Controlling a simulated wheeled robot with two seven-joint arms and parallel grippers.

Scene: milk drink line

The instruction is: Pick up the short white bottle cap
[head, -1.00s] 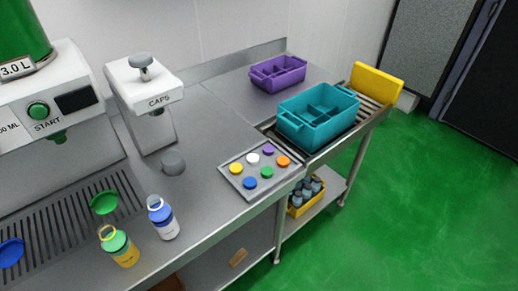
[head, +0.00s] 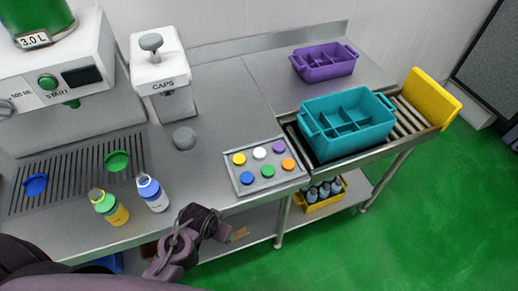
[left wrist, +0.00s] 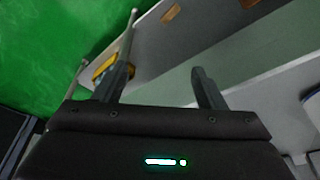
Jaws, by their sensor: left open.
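The short white cap (head: 260,153) lies in the back row of a grey cap tray (head: 238,178), between a yellow cap (head: 239,159) and a purple cap (head: 279,147). Blue, green and orange caps lie in the front row. My left gripper (head: 222,230) is in front of the counter edge, to the lower left of the tray and apart from it. In the left wrist view its two fingers (left wrist: 162,75) are spread with nothing between them. The white cap is not visible in that view. My right gripper is not in view.
Two capped-colour bottles, yellow (head: 112,209) and white-blue (head: 153,194), stand near the counter edge. A grey cylinder (head: 184,138) and the caps machine (head: 160,65) are behind. A teal crate (head: 350,143) stands right of the tray; a purple crate (head: 325,65) is farther back.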

